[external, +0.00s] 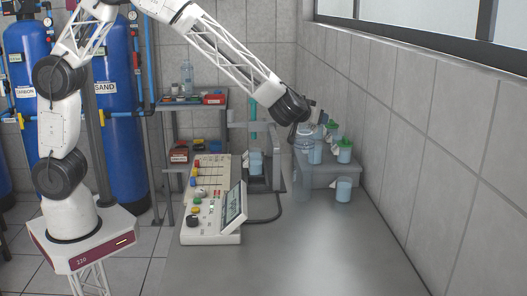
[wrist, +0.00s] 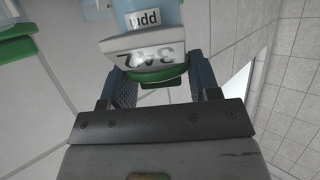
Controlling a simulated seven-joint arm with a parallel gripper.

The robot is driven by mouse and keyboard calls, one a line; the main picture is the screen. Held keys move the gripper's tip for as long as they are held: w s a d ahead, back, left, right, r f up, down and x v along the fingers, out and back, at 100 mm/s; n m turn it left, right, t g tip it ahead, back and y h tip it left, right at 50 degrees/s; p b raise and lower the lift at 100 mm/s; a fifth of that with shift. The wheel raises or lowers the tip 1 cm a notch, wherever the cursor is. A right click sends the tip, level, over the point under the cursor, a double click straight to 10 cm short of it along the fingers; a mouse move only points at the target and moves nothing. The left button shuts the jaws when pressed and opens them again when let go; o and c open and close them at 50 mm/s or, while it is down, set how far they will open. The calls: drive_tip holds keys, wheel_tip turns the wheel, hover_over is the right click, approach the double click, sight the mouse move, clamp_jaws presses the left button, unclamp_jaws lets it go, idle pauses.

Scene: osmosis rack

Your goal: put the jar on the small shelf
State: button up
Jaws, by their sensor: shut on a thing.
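My gripper (external: 305,128) is shut on a jar (wrist: 150,22) with pale blue contents, a white label reading "ppm" and 342, and a green lid (wrist: 165,75) between the two fingers (wrist: 163,88). In the external view my gripper is above the grey raised shelf (external: 345,172) at the back right of the counter. A blue jar (external: 315,155) just below my gripper appears to be the held one; whether it touches the shelf I cannot tell. Similar green-lidded jars (external: 344,153) stand on the shelf beside it.
Another jar (external: 343,189) stands on the counter in front of the shelf. A jar (external: 255,162) sits at a grey stand (external: 275,160) behind the control panel (external: 208,205). The tiled wall (external: 430,130) is close on the right. The front counter (external: 310,255) is clear.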

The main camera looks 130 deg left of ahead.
sight(319, 130)
drive_tip(key=shift+f, duration=0.5)
drive_tip(key=shift+f, duration=0.1)
drive_tip(key=shift+f, duration=1.8)
drive_tip(key=shift+f, duration=0.1)
drive_tip(key=o, duration=0.9)
drive_tip(key=shift+o, duration=0.2)
